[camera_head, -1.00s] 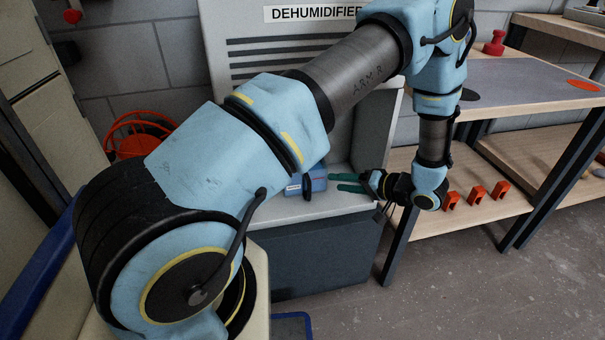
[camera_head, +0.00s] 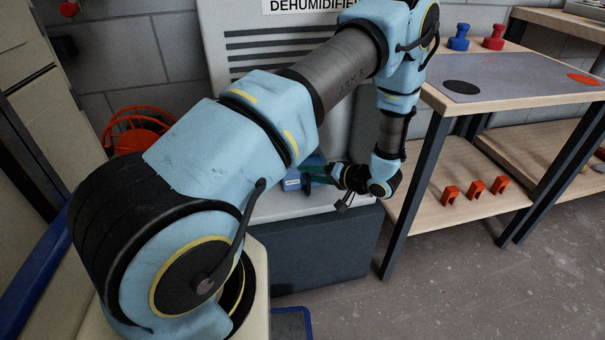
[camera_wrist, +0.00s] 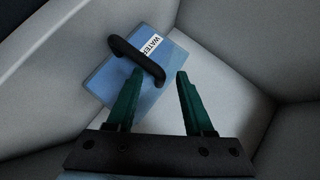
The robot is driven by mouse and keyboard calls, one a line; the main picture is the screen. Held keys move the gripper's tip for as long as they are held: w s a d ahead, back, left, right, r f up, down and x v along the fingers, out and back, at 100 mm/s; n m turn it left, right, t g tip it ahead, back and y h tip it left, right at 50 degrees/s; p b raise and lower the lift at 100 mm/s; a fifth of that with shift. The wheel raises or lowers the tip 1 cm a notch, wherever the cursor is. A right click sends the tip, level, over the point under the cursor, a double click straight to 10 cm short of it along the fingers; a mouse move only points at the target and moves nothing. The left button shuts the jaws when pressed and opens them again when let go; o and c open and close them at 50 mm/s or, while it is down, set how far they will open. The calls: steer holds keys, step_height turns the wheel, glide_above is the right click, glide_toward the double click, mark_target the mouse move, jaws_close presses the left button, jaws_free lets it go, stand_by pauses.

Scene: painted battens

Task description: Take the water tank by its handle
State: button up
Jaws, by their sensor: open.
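The water tank (camera_wrist: 105,80) is a blue box with a white label reading "WATER" and a black bar handle (camera_wrist: 135,58), seen in the wrist view. In the head view the tank (camera_head: 291,184) sits in the recess of the dehumidifier, partly hidden by my arm. My gripper (camera_wrist: 160,74) is open, with two green fingers. In the wrist view the handle's lower right end shows between the fingertips, and the left fingertip overlaps the handle's edge. I cannot tell whether they touch. In the head view my gripper (camera_head: 312,173) is at the tank's right side.
The grey dehumidifier (camera_head: 222,75) surrounds the tank with pale recess walls. A bench (camera_head: 500,75) stands to the right, with a blue knob (camera_head: 459,38) and a red knob (camera_head: 494,38) on top. Orange clips (camera_head: 475,187) stand on its lower shelf. An orange reel (camera_head: 135,132) is at left.

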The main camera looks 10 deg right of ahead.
steer(key=shift+c, duration=0.4)
jaws_close()
steer(key=shift+r, duration=0.1)
stand_by(0.8)
